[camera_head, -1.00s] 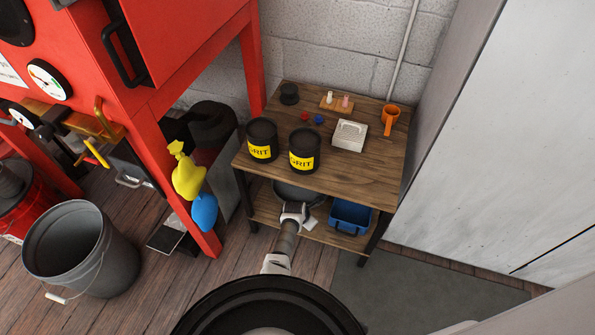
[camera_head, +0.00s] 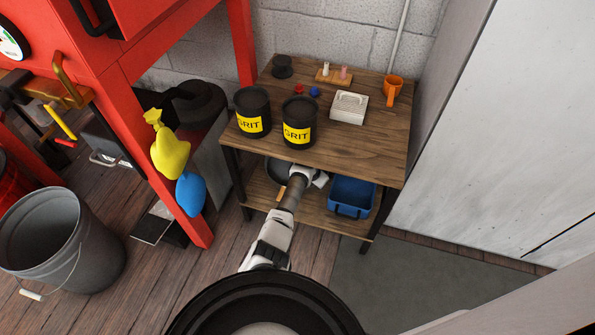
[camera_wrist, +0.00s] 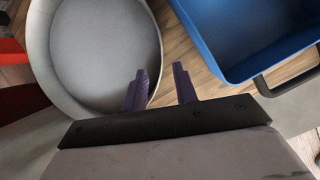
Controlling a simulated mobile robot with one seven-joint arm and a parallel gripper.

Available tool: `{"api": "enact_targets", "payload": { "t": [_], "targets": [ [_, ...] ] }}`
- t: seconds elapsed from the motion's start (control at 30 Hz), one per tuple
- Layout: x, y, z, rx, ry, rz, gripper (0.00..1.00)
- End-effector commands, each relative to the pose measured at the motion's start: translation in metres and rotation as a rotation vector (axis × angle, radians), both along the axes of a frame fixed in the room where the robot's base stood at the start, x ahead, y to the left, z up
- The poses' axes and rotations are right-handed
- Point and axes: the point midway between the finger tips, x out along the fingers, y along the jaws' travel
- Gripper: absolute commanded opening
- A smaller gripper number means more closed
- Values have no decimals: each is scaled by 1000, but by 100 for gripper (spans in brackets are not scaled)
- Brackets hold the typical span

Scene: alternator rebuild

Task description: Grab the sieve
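The sieve, a round pan with a pale rim and grey mesh floor, lies on the lower shelf and fills the upper left of the wrist view (camera_wrist: 100,45). In the head view only part of the sieve (camera_head: 277,170) shows, under the tabletop and beside my arm. My gripper (camera_wrist: 160,67) is open. Its left finger overlaps the inside of the sieve's right edge and its right finger is outside over wood, with the rim between them. In the head view the fingers are hidden by my wrist.
A blue bin (camera_wrist: 250,35) stands close right of the fingers; the head view shows it on the lower shelf (camera_head: 351,196).

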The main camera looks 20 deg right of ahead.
Motion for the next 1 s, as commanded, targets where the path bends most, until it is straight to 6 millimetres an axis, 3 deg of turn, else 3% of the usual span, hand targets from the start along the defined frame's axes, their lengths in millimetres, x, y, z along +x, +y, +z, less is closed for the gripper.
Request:
{"api": "enact_targets", "payload": {
  "t": [0.5, 1.0],
  "targets": [
    [16, -17, -4, 1, -1, -1, 29],
    [27, -28, -45, 0, -1, 0, 29]
  ]
}}
